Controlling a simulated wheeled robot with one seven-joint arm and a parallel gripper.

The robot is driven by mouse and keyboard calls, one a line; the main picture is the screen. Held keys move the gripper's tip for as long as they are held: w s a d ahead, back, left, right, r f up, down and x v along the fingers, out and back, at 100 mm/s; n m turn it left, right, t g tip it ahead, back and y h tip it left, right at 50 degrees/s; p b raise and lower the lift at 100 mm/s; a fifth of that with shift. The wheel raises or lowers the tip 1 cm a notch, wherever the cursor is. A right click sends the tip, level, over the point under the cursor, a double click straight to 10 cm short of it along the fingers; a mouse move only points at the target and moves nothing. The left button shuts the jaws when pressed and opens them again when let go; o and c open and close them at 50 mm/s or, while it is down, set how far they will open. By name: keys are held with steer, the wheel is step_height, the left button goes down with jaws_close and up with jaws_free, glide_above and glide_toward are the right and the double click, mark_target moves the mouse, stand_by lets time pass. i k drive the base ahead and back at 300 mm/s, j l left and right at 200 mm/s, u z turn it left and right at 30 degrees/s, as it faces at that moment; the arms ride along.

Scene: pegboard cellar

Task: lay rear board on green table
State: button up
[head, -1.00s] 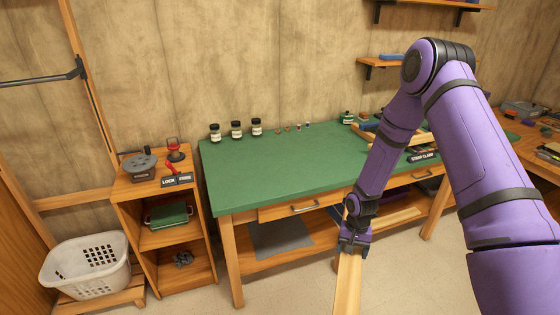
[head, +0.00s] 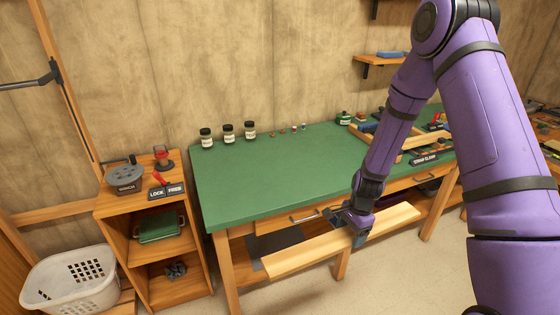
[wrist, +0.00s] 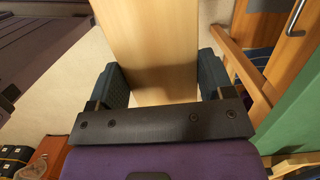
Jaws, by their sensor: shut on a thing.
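A long pale wooden board (head: 310,248) is held in my gripper (head: 352,222), which is shut on it around its middle. The board lies roughly level and crosswise in front of the green table's front edge, over the lower shelf in the head view. In the wrist view the board (wrist: 153,45) runs between both fingers of my gripper (wrist: 158,85). The green table (head: 270,170) has a wide clear top behind the board. Whether this is the rear board cannot be read from the frames.
Several small jars (head: 228,133) stand at the table's back left. A wooden frame (head: 415,140) with tools and a clamp sign (head: 423,158) fills its right end. A small shelf unit (head: 150,205) and a white basket (head: 72,285) stand to the left.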

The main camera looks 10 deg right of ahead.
mark_target(286, 170)
steer(key=i, duration=1.7)
steer(key=j+u, duration=0.05)
steer(key=j, duration=0.05)
